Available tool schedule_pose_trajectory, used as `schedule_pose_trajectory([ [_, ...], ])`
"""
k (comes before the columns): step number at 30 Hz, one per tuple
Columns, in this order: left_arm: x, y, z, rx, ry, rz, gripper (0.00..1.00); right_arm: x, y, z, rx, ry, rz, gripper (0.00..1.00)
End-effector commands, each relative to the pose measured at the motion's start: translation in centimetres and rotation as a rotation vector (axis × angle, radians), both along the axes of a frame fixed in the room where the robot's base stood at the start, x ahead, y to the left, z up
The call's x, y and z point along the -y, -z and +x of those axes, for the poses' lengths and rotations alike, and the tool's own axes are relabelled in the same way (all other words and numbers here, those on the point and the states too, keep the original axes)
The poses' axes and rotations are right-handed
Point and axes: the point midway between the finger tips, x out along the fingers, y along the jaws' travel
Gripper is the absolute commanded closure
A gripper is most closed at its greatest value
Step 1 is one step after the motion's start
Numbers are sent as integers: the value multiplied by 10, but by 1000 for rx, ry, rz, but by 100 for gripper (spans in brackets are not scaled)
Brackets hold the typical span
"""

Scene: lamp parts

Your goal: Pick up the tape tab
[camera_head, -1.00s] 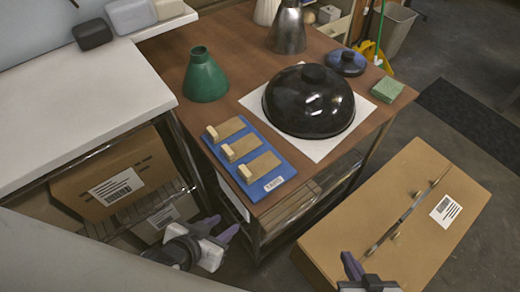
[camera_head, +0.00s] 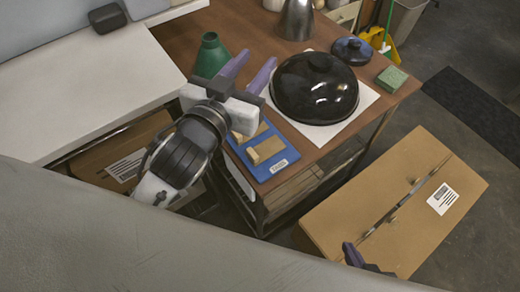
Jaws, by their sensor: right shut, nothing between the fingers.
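The tape tabs are beige strips with raised ends on a blue board (camera_head: 280,169) on the brown table. The nearest tape tab (camera_head: 266,150) shows clearly. A second tape tab (camera_head: 259,130) is partly covered by my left gripper, and the third is hidden. My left gripper (camera_head: 258,58) reaches over the board's far left part, its purple fingers apart and pointing toward the back of the table. I see nothing between them. My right gripper (camera_head: 352,257) is at the bottom edge, beside the cardboard box, mostly cut off, shut and empty.
A black dome (camera_head: 315,88) on a white sheet (camera_head: 362,99) stands right of the board. A green cone (camera_head: 211,56) is just behind my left gripper. A green sponge (camera_head: 391,78) and blue lid (camera_head: 353,50) lie farther right. A cardboard box (camera_head: 420,215) stands in front at right.

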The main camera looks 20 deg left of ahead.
Motion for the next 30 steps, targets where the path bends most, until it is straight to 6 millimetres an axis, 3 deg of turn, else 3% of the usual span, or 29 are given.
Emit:
schedule_pose_trajectory([
  [1,17,-32,7,114,49,-11,66,0,1,-1,-3,0,-1,100],
  [2,29,-51,9,184,85,-20,66,0,1,-1,-4,0,-1,100],
  [5,82,-121,-1,449,270,-41,66,0,2,-3,-7,-1,-1,100],
  [6,109,-148,-14,559,378,-41,66,0,2,-3,-9,-1,-2,100],
  [9,177,-185,-65,777,704,0,66,0,2,-4,-11,-2,-1,100],
  [11,213,-184,-102,855,922,61,66,0,3,-5,-12,-2,-2,100],
  [13,244,-163,-141,887,1184,170,66,0,3,-5,-12,-2,-2,100],
  [16,263,-100,-180,804,1536,400,66,0,3,-5,-13,-2,-3,100],
  [18,254,-44,-188,655,1737,605,66,0,3,-6,-14,-2,-3,100],
  [20,231,3,-181,474,1858,797,66,0,3,-6,-14,-2,-3,100],
  [21,210,29,-171,337,1904,926,66,0,3,-6,-14,-2,-3,100],
  [24,146,75,-137,-21,1916,1207,66,0,3,-6,-13,-3,-2,100],
  [27,84,91,-104,-328,1827,1408,66,0,3,-6,-13,-3,-2,100],
  [30,40,92,-82,-536,1725,1524,66,0,3,-6,-13,-3,-2,100],
])
